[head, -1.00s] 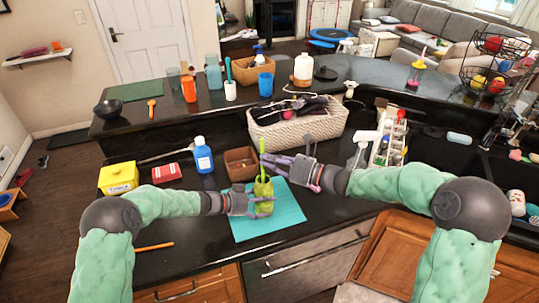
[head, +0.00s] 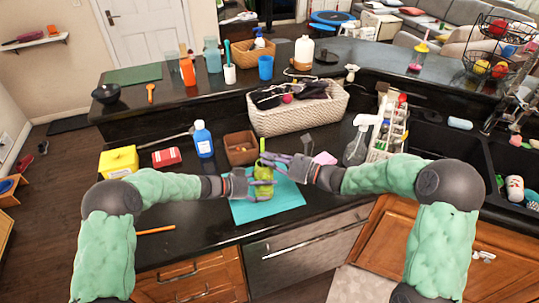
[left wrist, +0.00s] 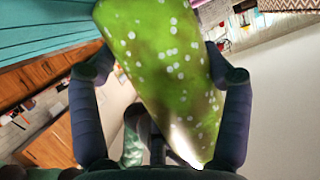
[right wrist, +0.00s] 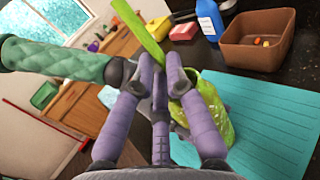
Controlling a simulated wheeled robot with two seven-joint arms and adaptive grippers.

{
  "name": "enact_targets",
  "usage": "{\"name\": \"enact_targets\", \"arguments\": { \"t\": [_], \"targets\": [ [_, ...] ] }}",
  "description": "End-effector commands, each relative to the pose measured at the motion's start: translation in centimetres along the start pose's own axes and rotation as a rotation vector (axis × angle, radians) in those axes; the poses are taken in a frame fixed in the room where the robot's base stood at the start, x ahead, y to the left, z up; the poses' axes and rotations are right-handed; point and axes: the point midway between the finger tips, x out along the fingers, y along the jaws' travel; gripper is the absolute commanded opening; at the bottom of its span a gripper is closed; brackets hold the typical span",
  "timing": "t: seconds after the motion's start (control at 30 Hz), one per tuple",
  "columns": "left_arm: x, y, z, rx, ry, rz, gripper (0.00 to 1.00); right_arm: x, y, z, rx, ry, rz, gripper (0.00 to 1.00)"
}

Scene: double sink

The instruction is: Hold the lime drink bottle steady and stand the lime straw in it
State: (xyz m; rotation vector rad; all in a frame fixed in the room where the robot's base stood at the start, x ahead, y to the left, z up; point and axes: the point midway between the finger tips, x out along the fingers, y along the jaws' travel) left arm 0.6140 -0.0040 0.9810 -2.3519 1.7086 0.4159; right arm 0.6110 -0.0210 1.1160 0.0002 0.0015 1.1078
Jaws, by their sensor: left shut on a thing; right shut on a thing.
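The lime drink bottle (head: 264,190) is green and stands on a teal mat (head: 290,197). It fills the middle of the left wrist view (left wrist: 165,65), green with pale specks. My left gripper (head: 254,183) is shut around its side. My right gripper (head: 278,161) is shut on the lime straw (head: 262,145), just above the bottle. In the right wrist view the straw (right wrist: 138,27) rises tilted from the fingertips (right wrist: 162,72), and the bottle (right wrist: 216,105) is partly behind one finger. The straw's lower end is hidden, so I cannot tell whether it is inside the bottle.
A brown box (head: 240,148), a blue bottle (head: 203,140), a red packet (head: 166,157) and a yellow box (head: 119,161) stand behind and left of the mat. A white basket (head: 297,117) is behind. A spray bottle (head: 357,146) and a caddy (head: 388,135) are at right.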

Motion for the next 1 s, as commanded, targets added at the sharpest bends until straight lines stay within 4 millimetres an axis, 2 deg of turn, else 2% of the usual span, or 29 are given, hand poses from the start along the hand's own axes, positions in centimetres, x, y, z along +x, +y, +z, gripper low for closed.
{"name": "enact_targets", "arguments": {
  "t": [0.4, 0.43, 0.5, 0.53, 0.87, 1.0],
  "targets": [
    [0.0, 0.0, 0.0, 0.000, 0.000, 0.000, 0.43, 0.0, 0.0, -0.3, -0.001, 0.000, -0.001, 0.02],
    [0.0, 0.0, 0.0, 0.000, 0.000, 0.000, 0.43, 0.0, 0.0, -0.3, -0.001, 0.000, -0.001, 0.20],
    [0.0, 0.0, 0.0, 0.000, 0.000, 0.000, 0.43, 0.0, 0.0, -0.3, -0.001, 0.000, -0.001, 0.40],
    [0.0, 0.0, 0.0, 0.000, 0.000, 0.000, 0.43, 0.0, 0.0, -0.3, -0.001, 0.000, -0.001, 0.42],
    [0.0, 0.0, 0.0, 0.000, 0.000, 0.000, 0.43, -0.2, 0.0, -0.3, -0.001, 0.000, -0.001, 0.42],
    [0.0, 0.0, 0.0, 0.000, 0.000, 0.000, 0.43, -1.4, -0.1, -0.3, -0.001, 0.000, -0.004, 0.42]
  ]
}}
